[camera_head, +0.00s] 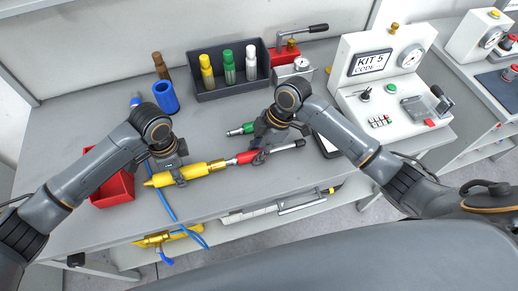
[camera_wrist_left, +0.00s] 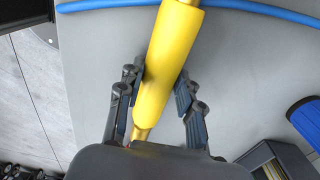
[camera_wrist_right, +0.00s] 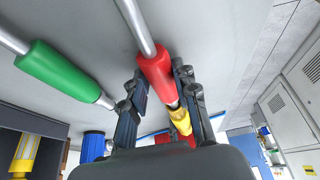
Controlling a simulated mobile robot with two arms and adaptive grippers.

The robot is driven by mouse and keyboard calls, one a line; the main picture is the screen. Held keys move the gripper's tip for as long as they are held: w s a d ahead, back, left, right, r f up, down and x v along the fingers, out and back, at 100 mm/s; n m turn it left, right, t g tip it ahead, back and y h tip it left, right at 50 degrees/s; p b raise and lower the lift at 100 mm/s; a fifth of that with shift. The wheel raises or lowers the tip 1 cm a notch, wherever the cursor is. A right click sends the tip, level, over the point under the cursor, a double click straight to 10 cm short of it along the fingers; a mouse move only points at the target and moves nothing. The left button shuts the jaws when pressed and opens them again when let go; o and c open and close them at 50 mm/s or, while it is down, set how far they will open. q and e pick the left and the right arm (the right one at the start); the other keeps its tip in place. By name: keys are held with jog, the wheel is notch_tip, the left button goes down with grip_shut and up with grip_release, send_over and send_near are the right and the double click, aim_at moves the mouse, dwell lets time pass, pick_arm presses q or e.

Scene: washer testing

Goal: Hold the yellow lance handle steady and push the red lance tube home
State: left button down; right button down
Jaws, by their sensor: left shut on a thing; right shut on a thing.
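The yellow lance handle (camera_head: 205,169) lies at a slant over the front of the grey bench. My left gripper (camera_head: 178,176) is shut around it; its fingers flank the yellow body in the left wrist view (camera_wrist_left: 160,95). The red lance tube (camera_head: 250,157) lies roughly in line to the right, its grey metal rod pointing right. My right gripper (camera_head: 262,150) is shut on its red sleeve, also seen in the right wrist view (camera_wrist_right: 155,75). The sleeve's left end is close to the handle's end, with a short metal piece between. I cannot tell how deep it sits.
A green lance tube (camera_head: 242,129) lies just behind the red one. A blue hose (camera_head: 166,205) runs under the handle. A red bin (camera_head: 112,190), blue cup (camera_head: 166,97), bottle rack (camera_head: 232,88) and white test console (camera_head: 385,75) stand around.

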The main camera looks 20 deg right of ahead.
jog(key=shift+a, duration=0.7)
jog(key=shift+a+r, duration=0.1)
jog(key=shift+a, duration=0.05)
jog(key=c, duration=0.9)
grip_release()
jog(key=shift+c, duration=0.2)
pick_arm(q)
jog(key=c, duration=0.8)
grip_release()
pick_arm(e)
jog(key=v, duration=1.2)
pick_arm(q)
jog(key=shift+r, duration=0.15)
notch_tip(320, 180, up, 12)
